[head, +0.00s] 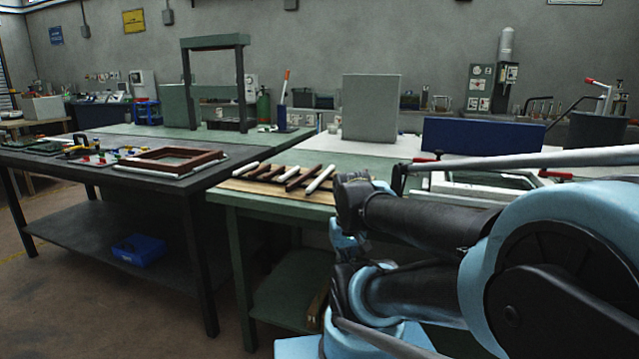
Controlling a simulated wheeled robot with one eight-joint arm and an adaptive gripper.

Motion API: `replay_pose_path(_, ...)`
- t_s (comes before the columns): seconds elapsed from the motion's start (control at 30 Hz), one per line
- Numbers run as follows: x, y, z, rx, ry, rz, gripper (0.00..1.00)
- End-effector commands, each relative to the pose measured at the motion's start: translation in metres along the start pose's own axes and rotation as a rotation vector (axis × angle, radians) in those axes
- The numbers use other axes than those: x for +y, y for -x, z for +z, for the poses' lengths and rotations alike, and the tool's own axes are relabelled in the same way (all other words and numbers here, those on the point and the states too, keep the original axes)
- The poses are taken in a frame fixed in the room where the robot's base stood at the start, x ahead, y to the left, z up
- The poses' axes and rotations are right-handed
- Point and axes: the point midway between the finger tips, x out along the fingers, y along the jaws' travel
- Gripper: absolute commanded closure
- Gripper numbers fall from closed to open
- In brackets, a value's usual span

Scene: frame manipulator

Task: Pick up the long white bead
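Several white and dark brown sticks lie side by side on a light wooden board (240,186) on the green bench, in the middle of the head view. One long white bead (320,179) lies at the right end of the row, slanted, close to the left of my arm in the picture. A shorter-looking white bead (245,169) lies at the left end. Brown sticks (301,178) lie between them. My arm's dark and blue links fill the right side. I cannot make out my gripper's fingers, and no bead is seen held.
A dark table (70,158) at left holds a brown frame (170,160) and small tools. A grey upright panel (371,108) and a blue panel (483,137) stand behind the board. A white frame with red-handled clamps (470,182) lies partly behind my arm.

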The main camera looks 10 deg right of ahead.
Motion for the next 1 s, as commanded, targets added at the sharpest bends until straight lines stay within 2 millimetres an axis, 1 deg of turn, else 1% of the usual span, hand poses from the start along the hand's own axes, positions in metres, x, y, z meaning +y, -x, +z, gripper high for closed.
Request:
replay_pose_path(0.3,0.000,0.000,0.000,0.000,0.000,0.000,1.00)
replay_pose_path(0.33,0.000,0.000,0.000,0.000,0.000,0.000,0.95)
replay_pose_path(0.37,0.000,0.000,0.000,0.000,0.000,0.000,0.89)
replay_pose_path(0.4,0.000,0.006,0.004,0.008,-0.001,0.000,0.80)
replay_pose_path(0.47,0.000,0.012,0.003,0.010,-0.006,0.000,0.66)
replay_pose_path(0.5,0.000,0.017,-0.001,0.008,-0.011,0.000,0.62)
replay_pose_path(0.57,0.000,0.027,-0.012,0.003,-0.024,0.000,0.62)
replay_pose_path(0.67,0.002,0.051,-0.037,-0.009,-0.055,0.000,0.62)
replay_pose_path(0.8,0.003,0.087,-0.076,-0.027,-0.105,0.001,0.62)
replay_pose_path(0.97,0.005,0.123,-0.122,-0.049,-0.161,0.003,0.62)
replay_pose_path(1.0,0.005,0.132,-0.134,-0.054,-0.174,0.004,0.62)
